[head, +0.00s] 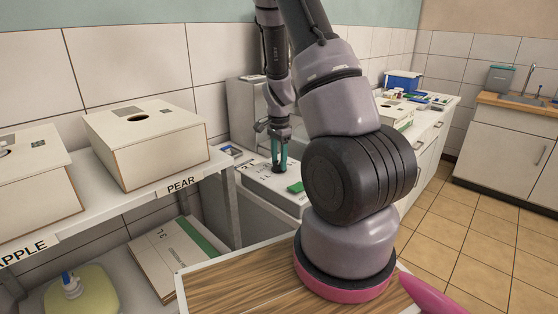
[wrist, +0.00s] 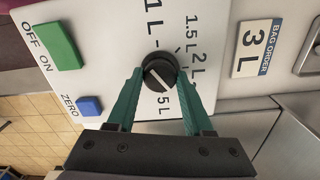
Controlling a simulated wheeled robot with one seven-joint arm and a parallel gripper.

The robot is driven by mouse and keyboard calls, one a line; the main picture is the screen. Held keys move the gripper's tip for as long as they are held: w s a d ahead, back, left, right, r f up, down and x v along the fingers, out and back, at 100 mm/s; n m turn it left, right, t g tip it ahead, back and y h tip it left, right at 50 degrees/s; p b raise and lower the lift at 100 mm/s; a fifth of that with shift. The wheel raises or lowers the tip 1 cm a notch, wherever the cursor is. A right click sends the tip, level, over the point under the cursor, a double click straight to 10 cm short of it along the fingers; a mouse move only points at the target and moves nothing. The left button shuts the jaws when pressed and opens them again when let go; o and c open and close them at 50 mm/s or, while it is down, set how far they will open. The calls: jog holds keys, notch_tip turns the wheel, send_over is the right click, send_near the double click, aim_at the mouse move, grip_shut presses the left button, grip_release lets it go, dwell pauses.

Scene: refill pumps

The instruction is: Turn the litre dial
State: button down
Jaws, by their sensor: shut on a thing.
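The litre dial (wrist: 159,76) is a round black knob with a pale line across it, on a white panel. Printed around it are 1 L, 1.5 L, 2 L and a partly covered mark ending in 5 L. I cannot tell which end of the line is the pointer. My gripper (wrist: 160,71) has its two teal fingers on either side of the dial, shut on it.
On the panel are a green ON/OFF switch (wrist: 53,45) and a blue ZERO button (wrist: 89,106). White boxes (head: 146,143) stand on the left shelf. A wooden-topped surface (head: 240,285) is in front.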

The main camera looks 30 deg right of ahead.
aim_at(279, 162)
jog(key=shift+n, duration=1)
jog(key=shift+c, duration=1.5)
grip_release()
jog(key=shift+r, duration=0.1)
notch_tip(279, 162, up, 11)
